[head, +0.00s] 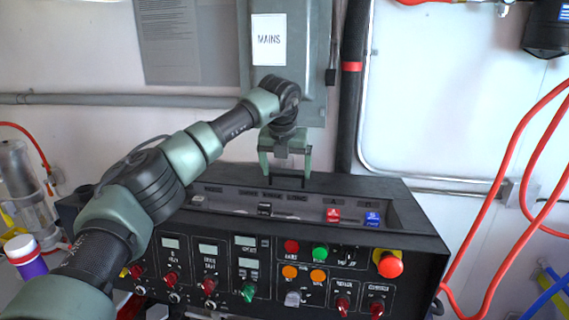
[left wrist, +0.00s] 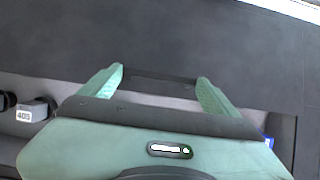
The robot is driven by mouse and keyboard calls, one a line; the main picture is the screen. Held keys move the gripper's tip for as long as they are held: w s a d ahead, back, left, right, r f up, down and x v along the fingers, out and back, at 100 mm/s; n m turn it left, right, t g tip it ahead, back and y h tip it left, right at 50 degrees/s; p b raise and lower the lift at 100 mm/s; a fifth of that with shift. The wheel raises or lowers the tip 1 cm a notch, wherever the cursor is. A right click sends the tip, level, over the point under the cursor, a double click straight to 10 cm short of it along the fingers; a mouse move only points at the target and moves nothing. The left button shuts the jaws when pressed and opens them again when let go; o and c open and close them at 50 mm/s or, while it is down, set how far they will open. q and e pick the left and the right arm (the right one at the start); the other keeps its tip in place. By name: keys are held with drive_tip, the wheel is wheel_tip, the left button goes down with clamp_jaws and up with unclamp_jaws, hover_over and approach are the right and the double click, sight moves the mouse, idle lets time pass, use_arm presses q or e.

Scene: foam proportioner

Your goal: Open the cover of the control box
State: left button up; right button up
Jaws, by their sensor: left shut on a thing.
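The black control box (head: 330,252) stands against the wall, with knobs, lamps and displays on its sloped front. A long recess (head: 282,213) with several switches shows along its top. A dark handle (head: 287,182) stands at the recess's back edge, near its middle. My left gripper (head: 286,173) reaches down to this handle and is shut on it. In the left wrist view, my left gripper (left wrist: 161,75) has one fingertip at each end of the dark handle bar (left wrist: 160,84). The cover's outline is hard to tell from the box top. My right gripper is not in view.
A grey MAINS cabinet (head: 288,58) hangs on the wall just behind my left gripper. A black vertical pipe (head: 352,90) runs beside it. A red emergency button (head: 389,264) sticks out at the box's front right. Red hoses (head: 490,200) hang at the right.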

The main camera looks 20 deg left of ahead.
use_arm(q)
drive_tip(key=shift+w+a, duration=0.1)
drive_tip(key=shift+w, duration=0.1)
drive_tip(key=o, duration=1.8)
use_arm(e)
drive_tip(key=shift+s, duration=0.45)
use_arm(q)
drive_tip(key=shift+s+r, duration=0.1)
drive_tip(key=shift+r, duration=0.1)
drive_tip(key=b+v, duration=0.3)
drive_tip(key=v, duration=0.4)
drive_tip(key=shift+r, duration=0.15)
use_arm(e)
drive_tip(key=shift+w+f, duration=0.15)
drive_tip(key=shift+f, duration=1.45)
use_arm(q)
drive_tip(key=shift+s, duration=0.1)
